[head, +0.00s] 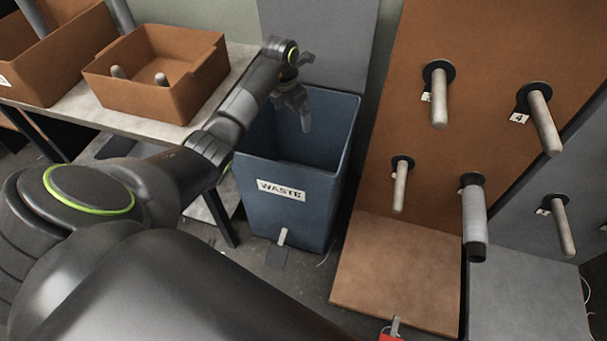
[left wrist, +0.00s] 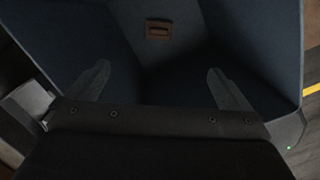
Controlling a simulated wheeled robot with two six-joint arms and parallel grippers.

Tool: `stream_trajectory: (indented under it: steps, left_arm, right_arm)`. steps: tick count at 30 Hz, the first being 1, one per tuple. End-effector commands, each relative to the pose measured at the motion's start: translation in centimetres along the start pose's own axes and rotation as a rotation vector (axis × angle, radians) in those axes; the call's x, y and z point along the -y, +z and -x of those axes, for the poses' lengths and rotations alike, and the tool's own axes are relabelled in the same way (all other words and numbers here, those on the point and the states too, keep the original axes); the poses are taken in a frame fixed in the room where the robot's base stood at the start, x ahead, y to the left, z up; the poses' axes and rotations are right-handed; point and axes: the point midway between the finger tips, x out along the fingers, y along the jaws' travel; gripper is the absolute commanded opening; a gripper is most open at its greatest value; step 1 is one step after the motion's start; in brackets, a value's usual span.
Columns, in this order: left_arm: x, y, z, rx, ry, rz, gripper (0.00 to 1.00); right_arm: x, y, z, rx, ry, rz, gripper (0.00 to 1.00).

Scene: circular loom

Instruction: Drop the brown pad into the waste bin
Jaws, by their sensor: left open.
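The blue waste bin (head: 285,210), labelled WASTE, stands on the floor in the middle of the head view. Its inside walls (left wrist: 240,35) fill much of the left wrist view. A small brown piece (left wrist: 158,30), which looks like the brown pad, lies inside the bin, low down and beyond my fingers. My left gripper (head: 292,112) is above the bin's opening with its fingers pointing down. In the left wrist view its two fingers (left wrist: 157,72) are wide apart with nothing between them. The pad is hidden in the head view. My right gripper is not in view.
A table (head: 160,128) at the left bears a brown box (head: 150,97) with pegs inside. A brown pegboard (head: 400,130) with several pale pegs stands right of the bin; a grey sleeve (head: 474,222) covers one peg. A grey panel (head: 320,50) rises behind the bin.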

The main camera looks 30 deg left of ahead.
Motion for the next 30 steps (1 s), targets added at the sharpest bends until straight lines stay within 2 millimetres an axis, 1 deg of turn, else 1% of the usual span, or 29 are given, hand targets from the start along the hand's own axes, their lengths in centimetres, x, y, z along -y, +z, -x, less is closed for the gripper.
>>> stream_trajectory:
  steps: [4,8,18,21,24,30]
  left_arm:
    - [0.0,0.0,0.9,0.001,0.001,0.0,1.0]
    - [-0.1,0.1,3.3,0.002,0.003,-0.001,1.0]
    - [-0.1,0.1,11.7,0.003,0.004,-0.001,1.0]
    - [0.0,0.1,13.6,0.001,0.001,0.0,1.0]
    - [0.0,0.1,15.1,0.001,0.001,0.0,1.0]
    - [0.0,0.0,15.9,0.0,0.0,0.0,1.0]
  right_arm:
    - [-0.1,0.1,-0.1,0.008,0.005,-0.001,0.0]
    - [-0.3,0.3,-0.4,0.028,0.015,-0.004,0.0]
    - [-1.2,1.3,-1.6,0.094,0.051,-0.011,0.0]
    - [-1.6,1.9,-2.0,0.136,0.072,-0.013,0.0]
    - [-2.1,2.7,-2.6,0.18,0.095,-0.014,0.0]
    - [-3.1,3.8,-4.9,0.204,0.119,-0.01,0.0]
